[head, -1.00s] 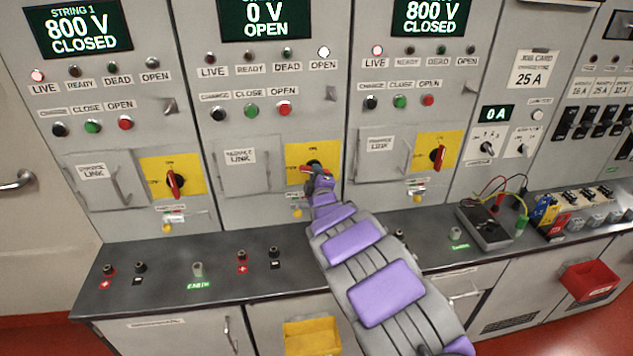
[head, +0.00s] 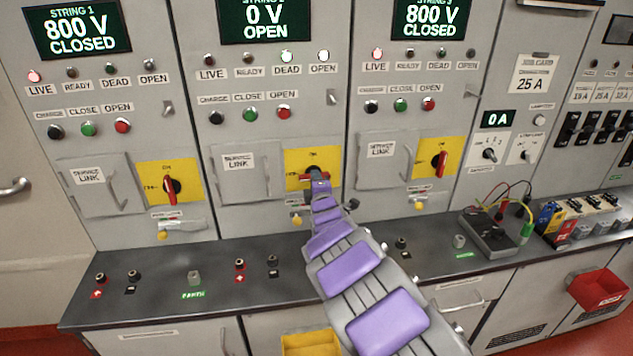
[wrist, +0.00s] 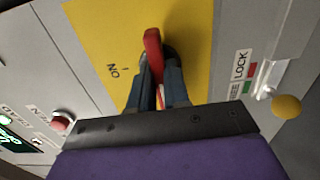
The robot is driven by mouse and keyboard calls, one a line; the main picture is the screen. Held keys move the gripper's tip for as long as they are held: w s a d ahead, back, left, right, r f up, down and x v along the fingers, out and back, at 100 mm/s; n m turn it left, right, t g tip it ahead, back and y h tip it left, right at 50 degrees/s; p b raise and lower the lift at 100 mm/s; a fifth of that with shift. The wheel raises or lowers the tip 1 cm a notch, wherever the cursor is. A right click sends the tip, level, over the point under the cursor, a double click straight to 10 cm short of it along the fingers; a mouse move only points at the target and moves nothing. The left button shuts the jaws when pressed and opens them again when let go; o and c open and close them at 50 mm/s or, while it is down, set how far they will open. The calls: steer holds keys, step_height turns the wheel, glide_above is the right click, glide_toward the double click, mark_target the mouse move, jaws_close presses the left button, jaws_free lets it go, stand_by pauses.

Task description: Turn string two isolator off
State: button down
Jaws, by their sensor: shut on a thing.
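The string two isolator is a red rotary handle (head: 311,177) on a yellow plate (head: 331,157) in the middle panel. The handle lies about level, across the ON mark at the top of the plate. My gripper (head: 318,181) is at the handle. In the wrist view my gripper (wrist: 160,68) is shut with its two fingers on either side of the red handle (wrist: 152,42). The ON mark (wrist: 113,71) is beside the handle there. The string two display (head: 264,20) reads 0 V OPEN. Its DEAD lamp (head: 288,56) and OPEN lamp (head: 323,55) are lit.
Isolators on string one (head: 170,188) and string three (head: 440,164) have upright handles; both displays read 800 V CLOSED. A lock lever with a yellow knob (wrist: 286,106) is close to my gripper. A dark bench ledge (head: 150,305) with terminals runs below.

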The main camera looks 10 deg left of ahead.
steer(key=shift+a+f, duration=0.1)
steer(key=shift+f, duration=0.25)
steer(key=c, duration=1.5)
jaws_free()
steer(key=shift+s, duration=0.1)
steer(key=o, duration=0.4)
steer(key=shift+a+r, duration=0.15)
steer(key=shift+a, duration=0.05)
steer(key=shift+d, duration=0.1)
steer(key=p+v, duration=0.3)
steer(key=v, duration=1.4)
steer(key=shift+s, duration=0.1)
